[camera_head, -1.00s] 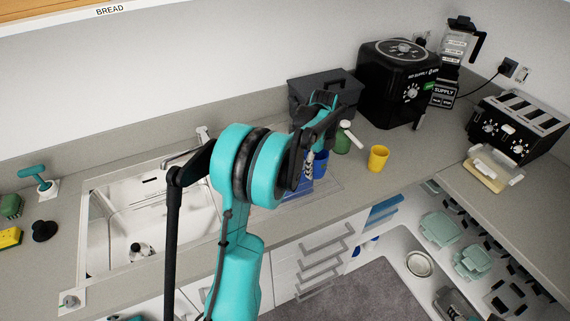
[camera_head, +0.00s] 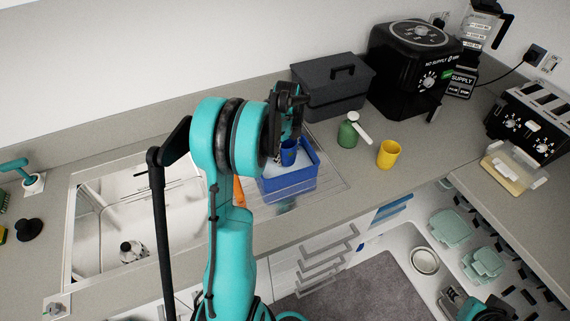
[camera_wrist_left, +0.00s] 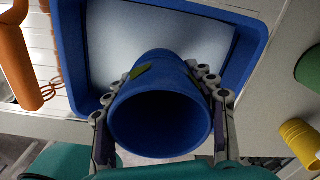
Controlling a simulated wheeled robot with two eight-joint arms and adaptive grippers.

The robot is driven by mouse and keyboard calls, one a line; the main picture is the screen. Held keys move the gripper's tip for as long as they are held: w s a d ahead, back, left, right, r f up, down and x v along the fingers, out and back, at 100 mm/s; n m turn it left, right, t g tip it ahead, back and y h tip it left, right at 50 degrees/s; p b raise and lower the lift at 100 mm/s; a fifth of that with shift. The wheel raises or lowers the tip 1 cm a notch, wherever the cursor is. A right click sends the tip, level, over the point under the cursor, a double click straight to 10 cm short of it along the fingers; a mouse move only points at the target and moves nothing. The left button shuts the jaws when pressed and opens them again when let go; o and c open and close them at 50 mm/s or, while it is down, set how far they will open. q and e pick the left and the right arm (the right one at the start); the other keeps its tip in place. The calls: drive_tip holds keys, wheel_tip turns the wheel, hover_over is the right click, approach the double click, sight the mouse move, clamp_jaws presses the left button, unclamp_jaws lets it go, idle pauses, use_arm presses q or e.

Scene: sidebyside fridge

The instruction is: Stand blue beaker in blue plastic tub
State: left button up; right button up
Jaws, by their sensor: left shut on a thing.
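The blue beaker (camera_head: 289,153) is held in my left gripper (camera_head: 287,138), which is shut on it. In the left wrist view the beaker (camera_wrist_left: 160,122) shows its open mouth toward the camera, with a finger on each side. The blue plastic tub (camera_head: 290,186) sits on the drainer area right of the sink, with a pale inside. In the left wrist view the tub's rim (camera_wrist_left: 258,45) surrounds the far end of the beaker. The beaker appears over the tub's inside; I cannot tell whether its base touches the bottom.
An orange object (camera_wrist_left: 20,65) stands just left of the tub. A green bottle (camera_head: 348,134) and a yellow cup (camera_head: 388,154) stand to its right. A dark grey box (camera_head: 333,90) is behind. The sink (camera_head: 130,215) is left, an air fryer (camera_head: 410,65) back right.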

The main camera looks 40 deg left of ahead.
sight(285, 169)
use_arm(q)
drive_tip(key=shift+s+a+f, duration=0.15)
drive_tip(key=shift+s, duration=0.1)
drive_tip(key=shift+f, duration=0.2)
wheel_tip(285, 169, down, 4)
drive_tip(key=shift+r+b, duration=0.2)
drive_tip(key=shift+b, duration=0.4)
drive_tip(key=shift+f, duration=0.1)
drive_tip(key=o, duration=1.2)
drive_tip(key=shift+c, duration=0.2)
